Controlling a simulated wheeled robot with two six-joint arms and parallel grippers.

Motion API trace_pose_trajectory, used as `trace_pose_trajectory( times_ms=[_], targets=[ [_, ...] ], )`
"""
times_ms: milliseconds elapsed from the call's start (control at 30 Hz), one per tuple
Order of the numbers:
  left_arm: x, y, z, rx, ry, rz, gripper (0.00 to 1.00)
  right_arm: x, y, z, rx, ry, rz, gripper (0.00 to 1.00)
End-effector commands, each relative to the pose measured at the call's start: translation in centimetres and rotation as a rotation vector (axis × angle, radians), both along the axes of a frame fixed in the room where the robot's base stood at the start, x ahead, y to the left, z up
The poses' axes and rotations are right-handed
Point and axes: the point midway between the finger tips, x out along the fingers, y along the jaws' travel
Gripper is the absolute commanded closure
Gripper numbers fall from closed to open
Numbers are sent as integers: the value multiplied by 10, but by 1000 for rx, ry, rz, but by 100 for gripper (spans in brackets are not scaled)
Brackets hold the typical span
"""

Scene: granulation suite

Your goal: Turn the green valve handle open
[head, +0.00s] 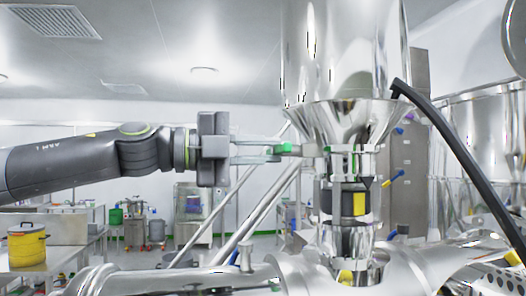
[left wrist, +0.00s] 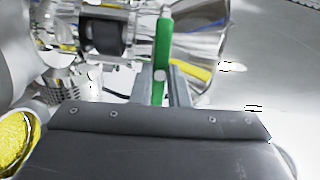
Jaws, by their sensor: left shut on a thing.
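The green valve handle (head: 287,149) sticks out to the left from the metal neck under the steel hopper (head: 345,125) in the head view. In the left wrist view the green handle (left wrist: 161,60) runs upright between the fingers. My left gripper (head: 276,150) comes in level from the left and is shut on the handle; its fingers also show in the left wrist view (left wrist: 161,88). The fingers hide part of the handle in both views. My right gripper is not in view.
A black and yellow collar (head: 345,203) sits on the neck below the handle. A black bar (head: 460,155) slants down at the right. Shiny pipes and vessels (head: 205,281) fill the foreground. A yellow pot (head: 27,246) stands on a table at the left.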

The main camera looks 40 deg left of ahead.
Motion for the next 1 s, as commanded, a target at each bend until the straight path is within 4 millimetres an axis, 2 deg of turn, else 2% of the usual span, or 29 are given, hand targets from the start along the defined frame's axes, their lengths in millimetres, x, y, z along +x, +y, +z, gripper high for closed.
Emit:
trace_pose_trajectory(
  times_ms=[267,1000],
  targets=[
    [0,0,-2,-145,126,1,100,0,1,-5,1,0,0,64],
    [0,0,-1,-679,583,0,100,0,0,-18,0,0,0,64]
  ],
)
